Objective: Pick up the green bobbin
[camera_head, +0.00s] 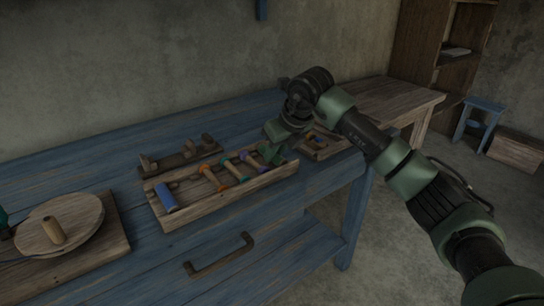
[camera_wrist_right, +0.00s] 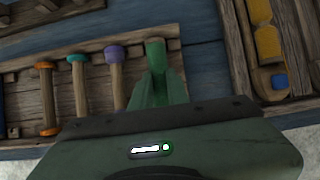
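The green bobbin (camera_wrist_right: 155,47) shows in the right wrist view as a green rounded end at the right end of the bobbin row. The rest of it is hidden by the fingers of my right gripper (camera_wrist_right: 160,88). In the head view my right gripper (camera_head: 272,153) reaches down into the right end of the wooden bobbin tray (camera_head: 215,207). Its fingers are close around the bobbin, but I cannot tell whether they press on it. The bobbin still appears to be at the tray.
The tray also holds a blue bobbin (camera_head: 166,197), an orange one (camera_wrist_right: 44,95), a teal one (camera_wrist_right: 77,85) and a purple one (camera_wrist_right: 114,75). A wooden rack (camera_head: 180,158) lies behind it, a second tray (camera_wrist_right: 297,50) to the right. A round wooden disc (camera_head: 75,232) is at left.

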